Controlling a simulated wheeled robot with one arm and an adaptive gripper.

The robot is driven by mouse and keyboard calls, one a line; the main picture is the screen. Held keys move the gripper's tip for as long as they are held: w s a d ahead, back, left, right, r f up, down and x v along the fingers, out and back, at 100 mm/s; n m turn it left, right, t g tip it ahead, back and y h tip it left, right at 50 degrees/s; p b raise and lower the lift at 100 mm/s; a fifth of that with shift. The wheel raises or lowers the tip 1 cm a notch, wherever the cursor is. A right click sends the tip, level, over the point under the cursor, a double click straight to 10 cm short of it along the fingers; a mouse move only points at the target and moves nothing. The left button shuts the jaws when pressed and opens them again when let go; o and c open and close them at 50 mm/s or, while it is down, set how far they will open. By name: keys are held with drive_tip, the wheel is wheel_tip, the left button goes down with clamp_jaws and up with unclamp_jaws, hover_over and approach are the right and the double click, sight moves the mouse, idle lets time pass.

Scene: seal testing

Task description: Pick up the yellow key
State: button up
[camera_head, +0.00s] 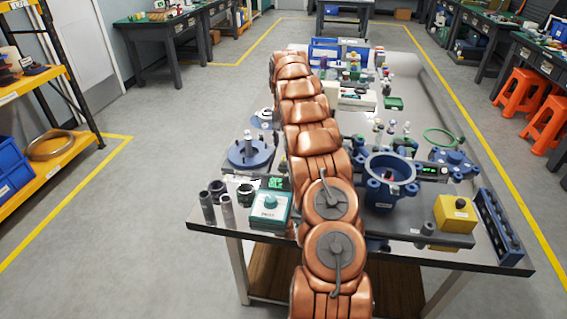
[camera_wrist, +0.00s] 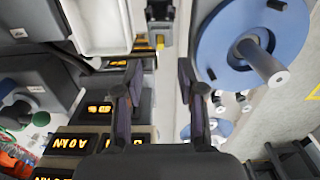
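I cannot make out a yellow key for certain in either view. In the wrist view a small yellow patch (camera_wrist: 160,42) shows ahead of the fingertips, near the top; it is too small to tell what it is. My gripper (camera_wrist: 159,75) is open, with its two dark fingers apart and nothing seen between them. In the head view my copper arm reaches over the workbench (camera_head: 420,255) and my gripper cannot be made out.
A blue disc with a metal shaft (camera_wrist: 225,45) is close to the right finger. Units with lit orange displays (camera_wrist: 70,143) lie at left. In the head view, a blue housing (camera_head: 388,168), teal box (camera_head: 268,212) and yellow box (camera_head: 455,214) crowd the bench front.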

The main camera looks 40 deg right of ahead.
sight(284, 157)
drive_tip(key=shift+s+a+f+p, duration=0.1)
drive_tip(key=shift+f+p, duration=0.4)
drive_tip(key=shift+f, duration=1.35)
drive_tip(key=shift+s+a+f+p, duration=0.1)
drive_tip(key=shift+f+p, duration=0.35)
drive_tip(key=shift+f, duration=1.35)
clamp_jaws()
